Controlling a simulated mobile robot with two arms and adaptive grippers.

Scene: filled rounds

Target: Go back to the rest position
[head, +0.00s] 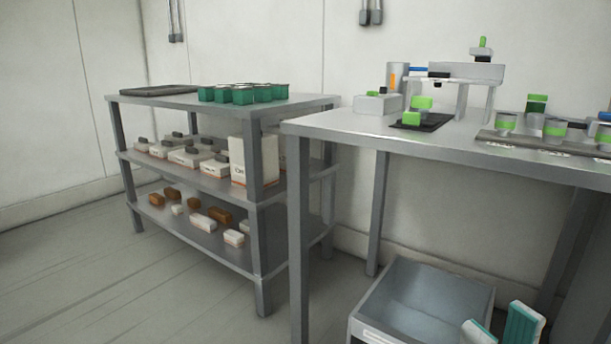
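My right gripper (501,325) shows at the bottom right edge, with white and teal fingertips. The fingertips are apart and I see nothing between them. The rest of this gripper is cut off by the frame. It appears in front of the grey open bin (425,295), near its right side; I cannot tell the distance. My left gripper is not in view.
A metal table (340,122) at right carries a device (465,72), a small white box (378,104) and a tray of green-labelled containers (480,135). A shelf (300,101) at left holds green cups (243,94) and boxes. Floor (100,270) at left is clear.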

